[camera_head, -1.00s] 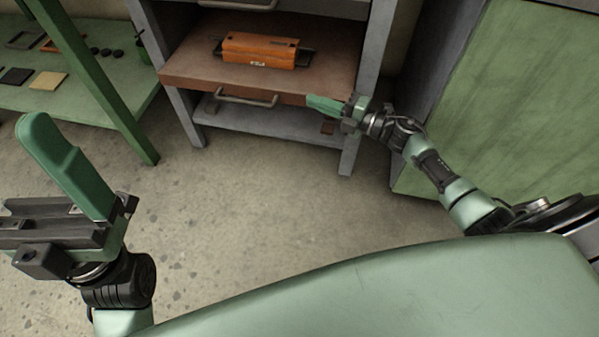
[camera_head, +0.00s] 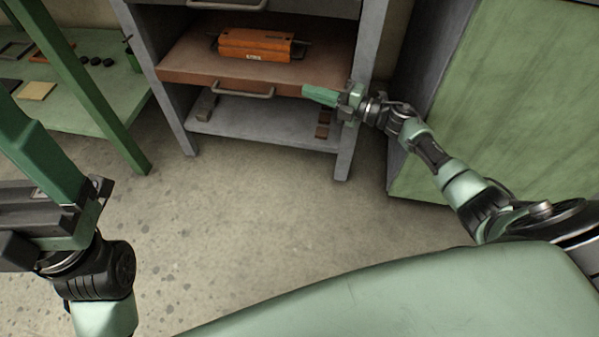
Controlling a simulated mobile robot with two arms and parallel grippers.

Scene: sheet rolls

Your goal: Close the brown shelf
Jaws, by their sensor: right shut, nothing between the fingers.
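The brown shelf (camera_head: 190,66) is a sliding board in a grey rack, with a metal handle (camera_head: 244,93) on its front edge. It still sticks out a little in front of the rack's posts on the left. My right gripper (camera_head: 308,93) is shut and empty, with its green fingertips at the right part of the shelf's front edge; whether they touch it I cannot tell. My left gripper (camera_head: 28,140) is at the left edge of the view, away from the shelf and partly cut off; its finger opening cannot be made out.
An orange toolbox-like object (camera_head: 256,45) lies on the brown shelf. A grey lower shelf (camera_head: 270,122) is below it. A green table (camera_head: 95,100) stands at left, a green-panelled cabinet (camera_head: 510,100) at right. The floor (camera_head: 240,220) between is clear.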

